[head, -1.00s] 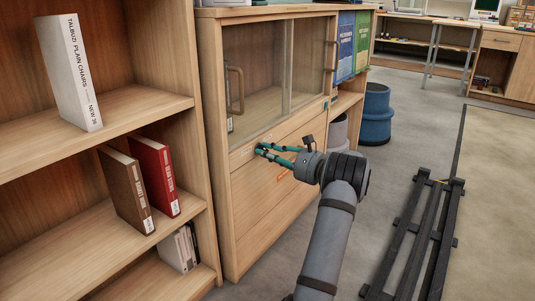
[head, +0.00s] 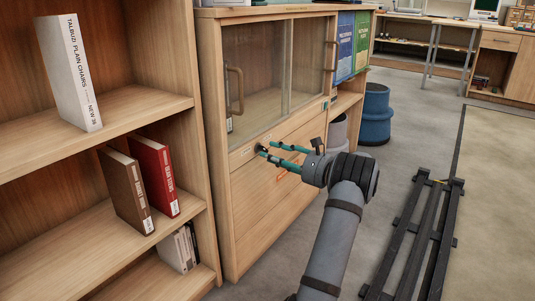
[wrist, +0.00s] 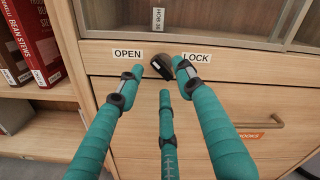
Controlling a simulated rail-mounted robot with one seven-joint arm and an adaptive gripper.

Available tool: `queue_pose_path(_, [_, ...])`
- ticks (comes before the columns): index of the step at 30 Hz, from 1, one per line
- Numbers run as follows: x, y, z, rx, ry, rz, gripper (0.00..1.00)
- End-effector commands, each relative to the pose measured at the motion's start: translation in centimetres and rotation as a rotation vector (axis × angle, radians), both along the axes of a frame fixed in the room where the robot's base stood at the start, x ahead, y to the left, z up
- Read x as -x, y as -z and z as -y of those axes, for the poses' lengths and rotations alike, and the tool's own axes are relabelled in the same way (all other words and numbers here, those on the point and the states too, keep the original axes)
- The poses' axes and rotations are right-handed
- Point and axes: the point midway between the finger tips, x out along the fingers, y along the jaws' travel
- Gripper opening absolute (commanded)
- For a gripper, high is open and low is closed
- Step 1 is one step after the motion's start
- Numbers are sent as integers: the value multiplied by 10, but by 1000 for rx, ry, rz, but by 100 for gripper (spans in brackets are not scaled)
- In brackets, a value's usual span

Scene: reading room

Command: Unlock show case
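The show case (head: 212,120) is a light wood cabinet with sliding glass doors (head: 305,62) above a drawer front. A black knob (wrist: 161,67) sits on the strip below the glass, between the labels OPEN (wrist: 127,54) and LOCK (wrist: 196,57). The knob looks tilted, its lower end toward the lower right in the wrist view. My gripper (wrist: 160,75) has three teal fingers, spread around the knob with visible gaps. It also shows in the head view (head: 265,150), with its tips close to the cabinet front. The glass doors look closed.
A bookshelf (head: 120,105) with several books stands left of the show case. An orange-labelled drawer (wrist: 240,148) with a handle (wrist: 247,124) is below the knob. Open floor (head: 420,125) lies beyond my arm.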

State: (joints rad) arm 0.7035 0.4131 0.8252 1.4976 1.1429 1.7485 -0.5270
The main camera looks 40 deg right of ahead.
Motion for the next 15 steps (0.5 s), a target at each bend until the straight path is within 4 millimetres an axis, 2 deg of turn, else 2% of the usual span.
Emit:
queue_pose_path(3, [26, 0, 9, -2, 4, -2, 36])
queue_pose_path(9, [64, 0, 19, -1, 1, -2, 36])
queue_pose_path(15, [85, 1, 25, -1, -1, -2, 36])
